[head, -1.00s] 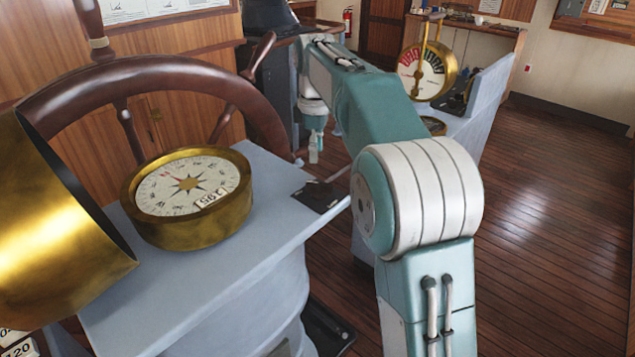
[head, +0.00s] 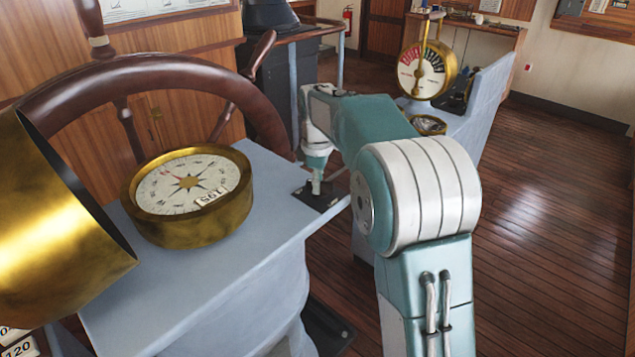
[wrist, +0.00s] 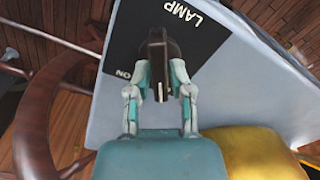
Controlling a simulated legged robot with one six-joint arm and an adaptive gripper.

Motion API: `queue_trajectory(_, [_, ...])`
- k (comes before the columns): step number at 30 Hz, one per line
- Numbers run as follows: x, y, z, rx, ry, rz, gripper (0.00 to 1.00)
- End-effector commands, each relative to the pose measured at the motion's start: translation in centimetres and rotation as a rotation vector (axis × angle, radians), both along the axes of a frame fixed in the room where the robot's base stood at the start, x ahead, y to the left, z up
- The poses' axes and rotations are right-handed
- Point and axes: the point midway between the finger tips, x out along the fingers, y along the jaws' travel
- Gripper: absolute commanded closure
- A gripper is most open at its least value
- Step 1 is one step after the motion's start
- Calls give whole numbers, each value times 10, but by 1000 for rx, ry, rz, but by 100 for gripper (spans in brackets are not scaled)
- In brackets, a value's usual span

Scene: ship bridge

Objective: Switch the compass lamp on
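The lamp switch plate (wrist: 205,48) is black with white LAMP and ON lettering in the wrist view. It also shows at the right corner of the compass stand (head: 322,197) in the head view. My gripper (wrist: 160,70) is over the middle of this plate, pointing down at it. The brass compass (head: 188,196) with a white card sits on the grey-blue stand (head: 255,270), left of the gripper.
The wooden wheel (head: 150,80) stands behind the compass. A tilted brass hood (head: 60,225) is at the left. A brass telegraph (head: 425,70) and a small brass instrument (head: 428,125) stand beyond my arm. The wooden floor (head: 540,200) at right is clear.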

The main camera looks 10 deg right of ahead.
Motion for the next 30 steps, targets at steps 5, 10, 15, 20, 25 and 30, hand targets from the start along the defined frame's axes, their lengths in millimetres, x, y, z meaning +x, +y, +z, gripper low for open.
queue_trajectory(5, [0,-1,0,0,1,-1,100])
queue_trajectory(10, [0,-1,0,0,1,-6,100])
queue_trajectory(15, [0,-1,-1,-1,2,-46,100])
queue_trajectory(20, [0,-2,-1,-2,3,-132,100])
queue_trajectory(25, [0,-3,-1,-2,3,-268,100])
queue_trajectory(30, [0,-3,-2,-3,4,-429,100])
